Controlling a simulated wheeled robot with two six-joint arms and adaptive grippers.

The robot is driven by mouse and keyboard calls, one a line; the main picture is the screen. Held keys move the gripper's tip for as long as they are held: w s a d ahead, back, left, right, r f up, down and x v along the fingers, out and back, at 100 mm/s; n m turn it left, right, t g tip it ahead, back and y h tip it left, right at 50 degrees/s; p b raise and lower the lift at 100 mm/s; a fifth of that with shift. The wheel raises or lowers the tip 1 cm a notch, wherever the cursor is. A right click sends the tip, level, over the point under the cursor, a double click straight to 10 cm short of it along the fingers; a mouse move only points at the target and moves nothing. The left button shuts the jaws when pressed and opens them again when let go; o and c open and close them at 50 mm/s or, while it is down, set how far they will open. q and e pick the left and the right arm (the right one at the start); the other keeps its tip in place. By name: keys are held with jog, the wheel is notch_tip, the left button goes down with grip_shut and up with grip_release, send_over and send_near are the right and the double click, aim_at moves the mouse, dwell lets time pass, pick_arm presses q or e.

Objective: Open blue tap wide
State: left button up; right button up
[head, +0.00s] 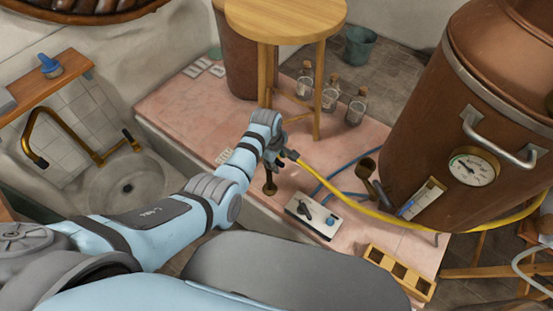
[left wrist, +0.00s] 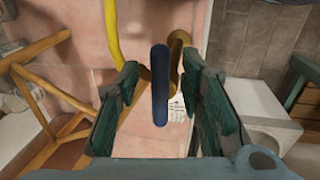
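The blue tap handle (left wrist: 160,88) shows in the left wrist view as a long blue lever. It lies between the two fingers of my left gripper (left wrist: 160,85), with a gap visible on each side. The gripper is open around it and not closed on it. A brass part (left wrist: 180,45) shows just behind the lever. In the head view my left gripper (head: 277,158) is at the top of a brass post (head: 270,184) on the pink platform, and it hides the lever there. My right gripper is not in view.
A yellow hose (head: 345,197) runs right from beside the gripper toward the copper vessel (head: 400,130). A white box with a lever and blue knob (head: 313,217) sits in front. A wooden stool (head: 285,20) and several bottles (head: 330,95) stand behind. A sink (head: 127,187) is at left.

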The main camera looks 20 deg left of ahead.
pick_arm(q)
grip_shut()
jog(key=shift+s, duration=0.1)
jog(key=shift+s+a+m+g+h, duration=0.35)
jog(key=shift+a+m, duration=0.4)
jog(key=shift+m, duration=1.95)
jog(key=shift+s+a+m+g+h, duration=0.15)
jog(key=shift+a+m+g, duration=0.5)
jog(key=shift+m, duration=2.05)
jog(key=shift+s+a+m+g+h, duration=0.25)
jog(key=shift+a+m, duration=0.65)
jog(key=shift+m, duration=1.8)
